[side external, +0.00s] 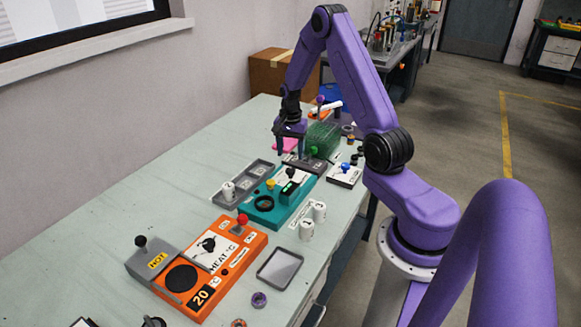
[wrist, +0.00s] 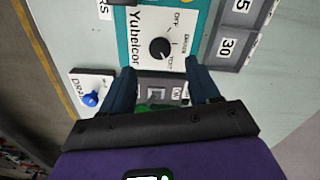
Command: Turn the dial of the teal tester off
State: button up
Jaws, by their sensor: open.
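The teal tester (side external: 281,212) stands on the workbench in the side view, with a black ring and a yellow knob on top. In the wrist view its teal body (wrist: 125,12) frames a white panel with a round black dial (wrist: 160,48). Labels OFF and TEST are printed around the dial. Its pointer seems to face the TEST side, but the mark is small. My gripper (wrist: 163,80) is open and empty, its fingertips just short of the dial and on either side of it. In the side view my gripper (side external: 290,147) hangs over the tester's far end.
A grey tray with number labels (wrist: 232,30) lies beside the tester. A white box with a blue knob (side external: 343,174) is on the other side. An orange heater (side external: 226,262) and white cups (side external: 307,230) stand nearer. A green mesh object (side external: 322,138) is close behind.

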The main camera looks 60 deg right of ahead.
aim_at(291, 169)
notch_tip(291, 169, down, 7)
jog(key=shift+r, duration=0.1)
dwell(0.4)
jog(key=c, duration=1)
